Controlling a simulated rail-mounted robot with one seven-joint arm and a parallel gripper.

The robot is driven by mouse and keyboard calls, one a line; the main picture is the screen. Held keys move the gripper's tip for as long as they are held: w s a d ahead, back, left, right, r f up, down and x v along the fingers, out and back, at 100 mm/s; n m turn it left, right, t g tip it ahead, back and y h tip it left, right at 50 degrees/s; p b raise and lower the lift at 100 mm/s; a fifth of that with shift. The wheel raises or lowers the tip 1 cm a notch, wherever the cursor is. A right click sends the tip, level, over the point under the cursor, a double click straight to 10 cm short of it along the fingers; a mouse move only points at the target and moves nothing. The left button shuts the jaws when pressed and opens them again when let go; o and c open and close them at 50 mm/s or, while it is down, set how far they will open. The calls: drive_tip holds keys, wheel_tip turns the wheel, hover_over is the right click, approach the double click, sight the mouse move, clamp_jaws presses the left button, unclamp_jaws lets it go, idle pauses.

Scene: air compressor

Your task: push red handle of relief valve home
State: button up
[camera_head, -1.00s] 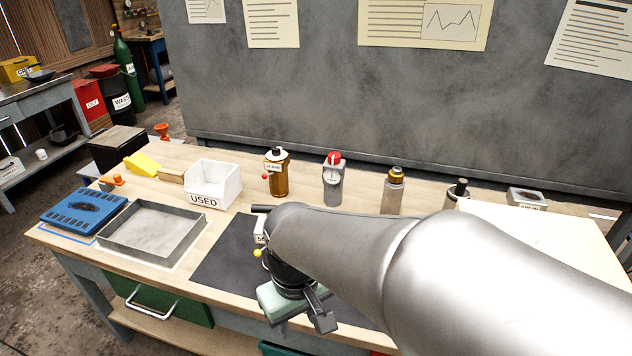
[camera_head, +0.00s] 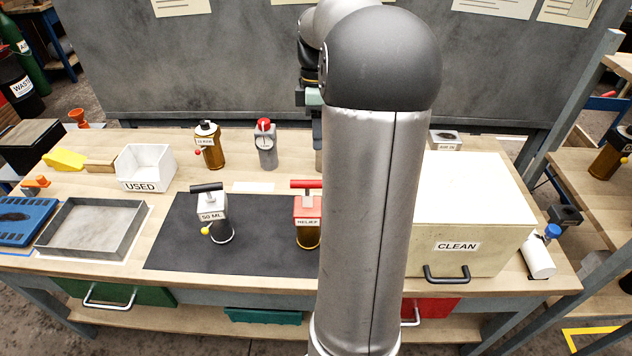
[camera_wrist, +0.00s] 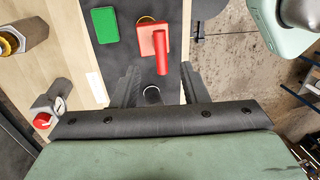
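The relief valve (camera_head: 307,210) is a red block labelled RELIEF on a brass-coloured base, on the right part of the black mat. Its red handle (camera_head: 306,184) is a bar lying across above the block. In the wrist view the red block (camera_wrist: 148,42) and red handle (camera_wrist: 162,55) show at top centre, past my fingertips and apart from them. My gripper (camera_wrist: 157,86) is open; its two dark fingers stand apart, with a dark round piece visible between them. In the head view my arm mostly hides the gripper, which is raised behind the valve.
The black mat (camera_head: 250,256) also bears a white 50 ML valve (camera_head: 212,206) with a black handle. A grey valve with a red cap (camera_head: 265,145) and an amber bottle (camera_head: 209,147) stand behind. A CLEAN box (camera_head: 470,215) stands right. A green block (camera_wrist: 105,25) lies near the relief valve.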

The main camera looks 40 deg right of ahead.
approach(308, 199)
drive_tip(key=s+f, duration=0.1)
drive_tip(key=f, duration=0.2)
drive_tip(key=s+f+p, duration=0.1)
drive_tip(key=f, duration=0.1)
drive_tip(key=shift+s+d, duration=0.3)
drive_tip(key=shift+d, duration=0.1)
drive_tip(key=shift+c, duration=0.3)
clamp_jaws()
drive_tip(key=shift+f+b, duration=1.1)
drive_tip(key=shift+f, duration=0.8)
drive_tip(key=shift+s, duration=0.1)
